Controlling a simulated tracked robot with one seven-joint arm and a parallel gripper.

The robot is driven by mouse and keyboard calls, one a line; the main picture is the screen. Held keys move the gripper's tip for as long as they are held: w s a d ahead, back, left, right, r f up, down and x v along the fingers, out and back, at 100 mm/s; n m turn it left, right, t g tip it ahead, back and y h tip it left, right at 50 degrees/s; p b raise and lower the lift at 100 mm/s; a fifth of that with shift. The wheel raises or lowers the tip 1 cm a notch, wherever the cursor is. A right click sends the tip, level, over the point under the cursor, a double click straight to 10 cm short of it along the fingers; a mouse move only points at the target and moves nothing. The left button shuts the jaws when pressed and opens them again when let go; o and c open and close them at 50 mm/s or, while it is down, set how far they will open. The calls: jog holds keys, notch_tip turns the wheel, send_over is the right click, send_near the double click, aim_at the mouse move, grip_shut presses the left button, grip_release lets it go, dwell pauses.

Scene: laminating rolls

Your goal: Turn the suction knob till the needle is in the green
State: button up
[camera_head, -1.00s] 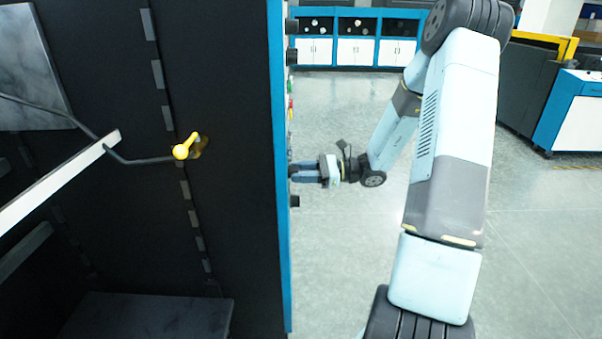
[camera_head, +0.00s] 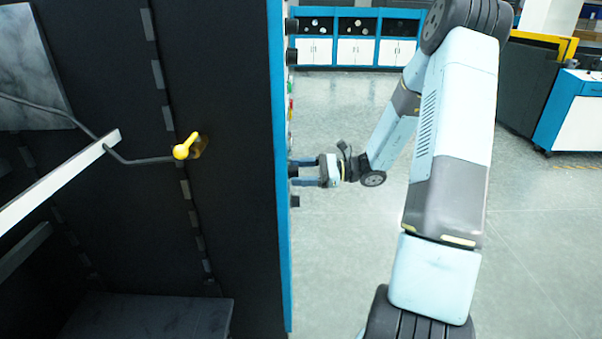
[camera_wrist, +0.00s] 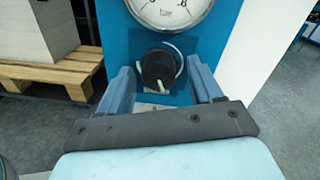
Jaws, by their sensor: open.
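The suction knob (camera_wrist: 158,68) is a round black knob with a pale curved marking around it, on the blue panel (camera_wrist: 113,30). Part of a round white gauge (camera_wrist: 168,12) shows above it, with "bar" on its face. The top of the gauge is cut off, and I cannot make out the needle or a green band. My gripper (camera_wrist: 161,72) is open, one finger on each side of the knob, with gaps visible. In the head view my gripper (camera_head: 298,172) is beside the machine's blue edge, fingers spread around a dark knob (camera_head: 293,170).
Other dark knobs stick out from the panel edge above (camera_head: 292,56) and below (camera_head: 295,201). A yellow-handled lever (camera_head: 184,150) is on the machine's dark side. A wooden pallet (camera_wrist: 60,72) stands left in the wrist view. The floor right of the panel is clear.

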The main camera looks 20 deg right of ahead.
jog(key=v, duration=1.3)
jog(key=shift+d+f, duration=0.15)
jog(key=shift+d, duration=0.25)
jog(key=s+a+r+n+g+h, duration=0.6)
jog(key=s+a+r+n+h, duration=0.25)
jog(key=s+a, duration=0.3)
jog(key=s+a+r+n+t+h, duration=0.2)
jog(key=s+r+n+t+h, duration=0.5)
jog(key=s, duration=0.6)
jog(key=shift+s+r+n+h, duration=0.3)
jog(key=shift+r+n+h, duration=0.65)
jog(key=shift+r, duration=0.9)
